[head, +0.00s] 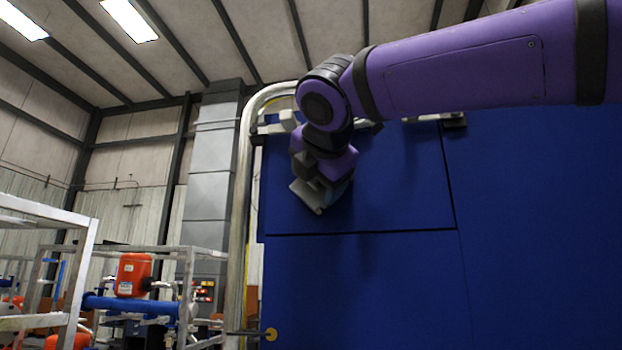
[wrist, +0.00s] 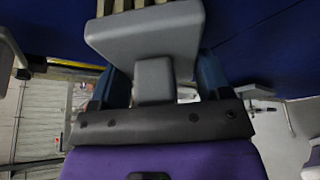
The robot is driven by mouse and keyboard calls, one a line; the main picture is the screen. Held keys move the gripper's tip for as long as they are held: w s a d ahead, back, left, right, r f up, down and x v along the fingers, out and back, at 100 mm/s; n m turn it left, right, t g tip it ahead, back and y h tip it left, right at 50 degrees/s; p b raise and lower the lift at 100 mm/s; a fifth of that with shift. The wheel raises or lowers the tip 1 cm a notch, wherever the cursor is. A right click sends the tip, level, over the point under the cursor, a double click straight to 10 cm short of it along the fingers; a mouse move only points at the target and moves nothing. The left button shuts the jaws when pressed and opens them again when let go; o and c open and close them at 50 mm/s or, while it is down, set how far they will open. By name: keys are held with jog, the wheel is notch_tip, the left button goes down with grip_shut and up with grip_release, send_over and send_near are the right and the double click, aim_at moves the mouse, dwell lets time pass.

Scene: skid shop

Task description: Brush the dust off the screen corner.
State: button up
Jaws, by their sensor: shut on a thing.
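My gripper (head: 328,178) is shut on a grey brush (head: 306,196) in front of a large blue panelled surface. In the wrist view the brush head (wrist: 145,38) is a wide grey block, with its short stem between my two blue fingers (wrist: 153,82). Pale bristles (wrist: 150,4) show at the top edge, cut off by the frame. The blue panel (head: 400,180), which may be the screen, fills the right of the head view. I cannot tell whether the bristles touch it. No dust can be made out.
A silver pipe (head: 242,200) bends along the panel's left edge. A yellow round fitting (head: 271,334) sits at the panel's lower left. Metal frames (head: 45,270) with an orange unit (head: 134,275) and blue piping stand at the left.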

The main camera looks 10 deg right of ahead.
aim_at(295, 183)
jog(key=shift+s+d, duration=0.6)
jog(key=shift+d, duration=1)
jog(key=shift+s+d, duration=0.55)
jog(key=shift+d, duration=1)
jog(key=shift+s+d, duration=0.6)
jog(key=shift+d, duration=1)
jog(key=shift+w+a, duration=0.8)
jog(key=shift+a, duration=1.4)
jog(key=shift+w+a, duration=0.85)
jog(key=shift+a, duration=1.4)
jog(key=shift+w+a, duration=0.8)
jog(key=shift+a, duration=1.4)
jog(key=shift+s, duration=0.1)
jog(key=shift+s+a, duration=0.35)
jog(key=shift+s, duration=0.6)
jog(key=shift+s+a, duration=0.3)
jog(key=shift+s, duration=0.6)
jog(key=shift+s+a, duration=0.35)
jog(key=shift+s, duration=0.6)
jog(key=shift+s, duration=0.1)
jog(key=shift+s+a, duration=0.3)
jog(key=shift+s, duration=0.35)
jog(key=shift+s+a, duration=0.25)
jog(key=shift+s, duration=0.4)
